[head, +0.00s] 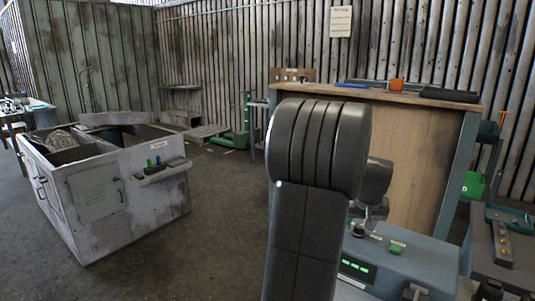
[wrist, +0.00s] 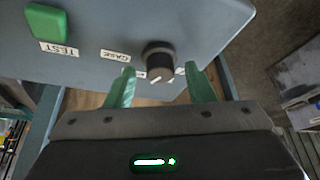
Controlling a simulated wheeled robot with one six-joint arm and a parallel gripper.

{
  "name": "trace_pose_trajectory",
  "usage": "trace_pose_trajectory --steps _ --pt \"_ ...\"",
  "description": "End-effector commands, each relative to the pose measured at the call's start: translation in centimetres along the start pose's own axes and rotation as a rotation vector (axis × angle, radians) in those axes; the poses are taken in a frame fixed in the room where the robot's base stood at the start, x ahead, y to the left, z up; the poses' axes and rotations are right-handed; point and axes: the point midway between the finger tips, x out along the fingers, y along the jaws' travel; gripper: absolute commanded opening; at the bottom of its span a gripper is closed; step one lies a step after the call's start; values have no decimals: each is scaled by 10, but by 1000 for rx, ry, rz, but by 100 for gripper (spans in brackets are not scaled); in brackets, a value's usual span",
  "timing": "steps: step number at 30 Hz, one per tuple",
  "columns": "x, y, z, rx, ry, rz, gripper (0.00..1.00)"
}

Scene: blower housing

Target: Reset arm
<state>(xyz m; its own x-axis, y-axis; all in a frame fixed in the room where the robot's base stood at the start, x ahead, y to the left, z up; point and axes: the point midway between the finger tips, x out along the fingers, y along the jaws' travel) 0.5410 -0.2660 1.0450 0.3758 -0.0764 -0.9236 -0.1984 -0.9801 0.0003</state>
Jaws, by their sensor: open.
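My gripper (wrist: 163,82) shows in the wrist view with its two green fingers apart. A black knob (wrist: 158,60) with a white mark on its face sits between and just past the fingertips, on a blue-grey panel. I cannot tell whether the fingers touch it. Labels beside the knob include "CASE", and a green button (wrist: 46,22) labelled "TEST" is to its left. In the head view my dark arm rises in the middle and hides most of the gripper. The blue-grey machine (head: 420,262) stands behind it at the lower right, with a green button and a lit green display.
A wood-panelled bench (head: 425,150) stands behind the machine, with an orange item (head: 396,85) on top. A white metal cabinet (head: 115,195) with open bins is at the left. Green-handled equipment (head: 510,215) crowds the right edge. Open floor (head: 215,225) lies between cabinet and arm.

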Motion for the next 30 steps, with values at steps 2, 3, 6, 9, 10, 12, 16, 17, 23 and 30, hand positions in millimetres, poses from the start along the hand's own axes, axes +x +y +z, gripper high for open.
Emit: trace_pose_trajectory --steps 2,3,6,9,10,12,16,17,23,30 --pt "0 1 0 -39 -1 -17 49" --pt "0 1 0 -60 -1 -26 49" --pt "0 2 0 -113 -1 -48 49" --pt "0 2 0 -168 0 -71 49" --pt "0 2 0 -185 0 -78 49" --pt "0 2 0 -224 -1 -94 49" --pt "0 3 0 -300 0 -125 49" --pt "0 3 -1 -317 0 -133 49" --pt "-44 8 -2 -314 4 -128 49" --pt "-87 14 -3 -313 2 -128 49"
